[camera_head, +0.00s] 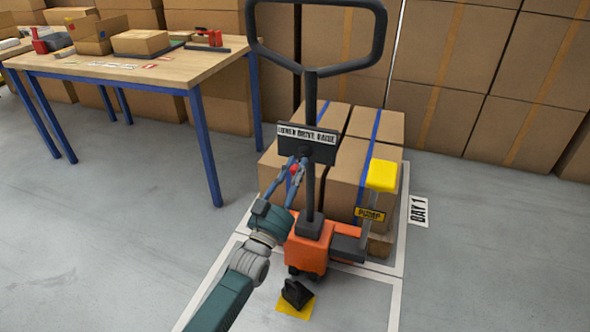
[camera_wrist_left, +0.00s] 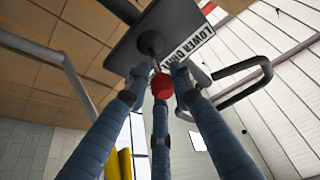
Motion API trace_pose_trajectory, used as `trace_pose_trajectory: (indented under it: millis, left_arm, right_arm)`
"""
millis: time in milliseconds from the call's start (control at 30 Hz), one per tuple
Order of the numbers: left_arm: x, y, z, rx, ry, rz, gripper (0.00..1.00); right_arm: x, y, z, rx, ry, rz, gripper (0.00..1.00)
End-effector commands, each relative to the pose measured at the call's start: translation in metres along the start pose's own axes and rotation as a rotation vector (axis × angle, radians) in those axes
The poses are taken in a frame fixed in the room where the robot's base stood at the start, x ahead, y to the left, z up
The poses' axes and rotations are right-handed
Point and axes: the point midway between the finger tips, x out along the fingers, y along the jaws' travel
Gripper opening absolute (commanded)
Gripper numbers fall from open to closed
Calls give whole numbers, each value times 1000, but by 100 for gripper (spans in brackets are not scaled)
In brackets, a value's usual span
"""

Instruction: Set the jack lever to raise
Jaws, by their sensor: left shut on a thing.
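The pallet jack (camera_head: 306,254) is orange with a black upright tiller and loop handle. A dark plate (camera_head: 325,153) on the tiller bears a white label (camera_head: 308,134) reading LOWER DRIVE RAISE. The lever's red knob (camera_head: 295,169) shows below the left half of the label. In the left wrist view the red knob (camera_wrist_left: 162,86) hangs on a short stem under the plate (camera_wrist_left: 150,30). My left gripper (camera_head: 296,166) has its blue fingers closed around the knob. The lever's exact setting is hard to tell. My right gripper is not in view.
A yellow-topped pump pedal (camera_head: 381,175) with a PUMP label stands right of the jack. Cartons (camera_head: 345,180) stand behind it. A black wedge (camera_head: 296,293) sits on a yellow floor patch in front. A workbench (camera_head: 150,70) stands at left. The floor at left is clear.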

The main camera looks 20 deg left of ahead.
Motion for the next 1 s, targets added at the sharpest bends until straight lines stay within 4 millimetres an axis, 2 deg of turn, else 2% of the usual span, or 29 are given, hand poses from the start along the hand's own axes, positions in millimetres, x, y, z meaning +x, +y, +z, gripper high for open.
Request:
trace_pose_trajectory:
  millis: [33,1000]
  left_arm:
    - [3,5,-8,-3,15,4,0]
    - [8,24,-12,-5,16,7,0]
  right_arm:
    - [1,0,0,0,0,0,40]
    - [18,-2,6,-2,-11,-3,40]
